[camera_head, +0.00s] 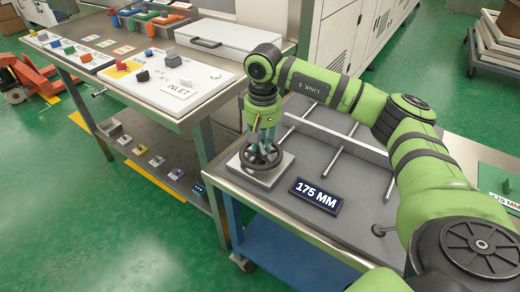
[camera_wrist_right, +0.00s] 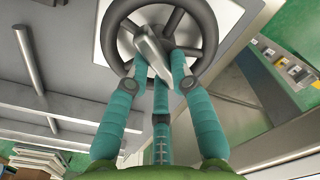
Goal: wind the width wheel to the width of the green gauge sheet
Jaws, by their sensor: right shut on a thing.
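The width wheel (camera_head: 247,163) is a dark handwheel on a light square plate at the near left corner of the grey machine table. My right gripper (camera_head: 262,148) reaches down onto it from above. In the right wrist view the wheel (camera_wrist_right: 126,62) fills the top, and my right gripper's teal fingers (camera_wrist_right: 157,80) are shut on a grey handle piece (camera_wrist_right: 150,48) at the wheel. A dark display (camera_head: 316,195) beside the wheel reads 175 MM. The green gauge sheet (camera_head: 493,178) lies at the right edge, with a label that seems to read 170 MM, partly cut off. My left gripper is out of view.
A side table (camera_head: 215,85) at the left carries a white panel with coloured knobs and an INLET label (camera_head: 180,91). Metal rods (camera_head: 323,140) lie across the grey machine table. A small dark knob (camera_head: 378,230) stands near its front. White cabinets (camera_head: 345,40) stand behind.

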